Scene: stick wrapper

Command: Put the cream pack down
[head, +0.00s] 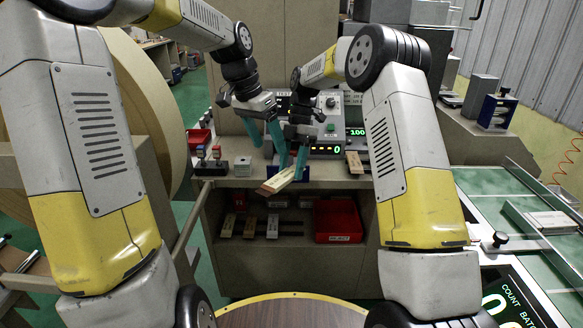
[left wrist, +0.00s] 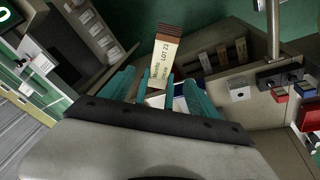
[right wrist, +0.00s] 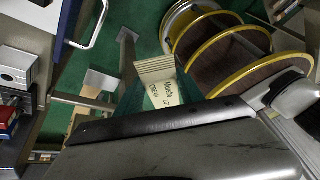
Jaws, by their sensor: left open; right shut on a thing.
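The cream pack (head: 279,182), a flat pale box with a brown end, is held tilted in the air in front of the cabinet's worktop. My right gripper (head: 294,172) is shut on it from above. In the right wrist view the pack (right wrist: 158,82) shows lettering and a ribbed end between the teal fingers. My left gripper (head: 268,146) is open, close to the left of the right gripper.
The worktop (head: 225,182) carries a small grey block and a machine with green digits (head: 330,150). Below it, a shelf holds a red bin (head: 337,220) and several packs (head: 250,227). A round wooden table (head: 290,312) with a yellow rim is at the bottom. A conveyor (head: 520,200) stands right.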

